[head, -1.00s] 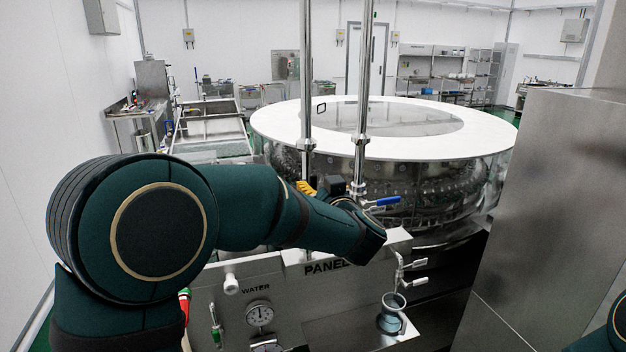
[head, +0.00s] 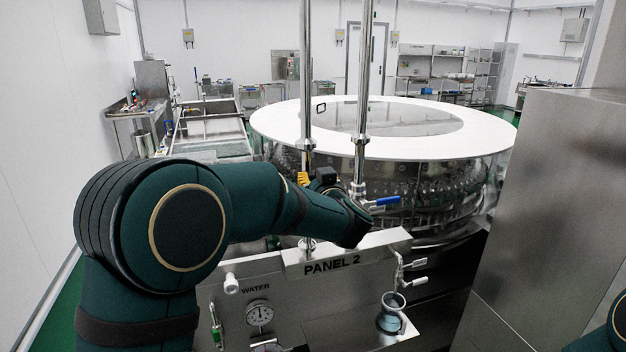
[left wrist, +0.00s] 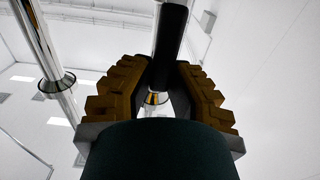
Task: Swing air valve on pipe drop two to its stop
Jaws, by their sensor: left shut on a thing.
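Two upright chrome pipes stand side by side in the head view: a left pipe (head: 306,70) and a right pipe (head: 363,90). The right one carries a valve with a blue lever (head: 385,201), pointing right. My left gripper (head: 303,180), with yellow-brown fingers, is at the left pipe, partly hidden behind my own arm. In the left wrist view its fingers (left wrist: 160,78) are shut on a dark handle (left wrist: 172,32), with a chrome fitting (left wrist: 155,98) just behind. The valve body on the left pipe is mostly hidden. My right gripper is out of view.
A steel panel marked PANEL 2 (head: 332,265) with a gauge (head: 259,313) stands below the pipes. The round washer (head: 430,190) with a white rim is behind. A tall steel cabinet (head: 550,200) closes off the right.

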